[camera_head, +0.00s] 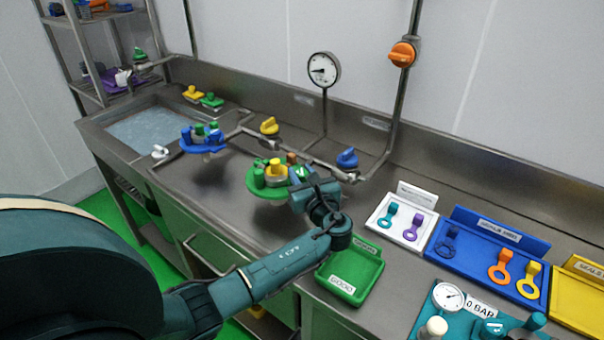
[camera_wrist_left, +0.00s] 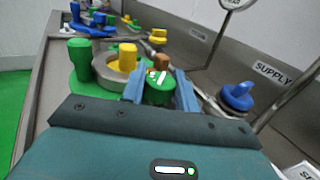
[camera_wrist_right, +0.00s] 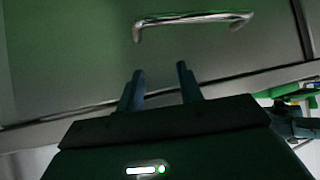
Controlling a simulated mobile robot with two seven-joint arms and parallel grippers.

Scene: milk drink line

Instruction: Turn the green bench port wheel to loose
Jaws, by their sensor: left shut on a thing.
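The green bench port (camera_head: 258,190) is a green disc on the bench, carrying a yellow knob (camera_head: 275,166), green posts and a brown piece (camera_head: 291,158). Its green wheel with a white mark shows in the left wrist view (camera_wrist_left: 160,90). My left gripper (camera_head: 303,184) is shut on this wheel, one blue finger on each side. The fingers hide part of the wheel in the head view. My right gripper (camera_wrist_right: 160,85) is open and empty, with a cabinet front beyond it; it is not visible in the head view.
A blue port (camera_head: 203,146) stands to the left, near the sink (camera_head: 150,130). A blue valve knob (camera_head: 347,158) is just behind my left gripper. A green tray (camera_head: 352,280) lies close to my forearm. A metal handle (camera_wrist_right: 195,18) is ahead of my right gripper.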

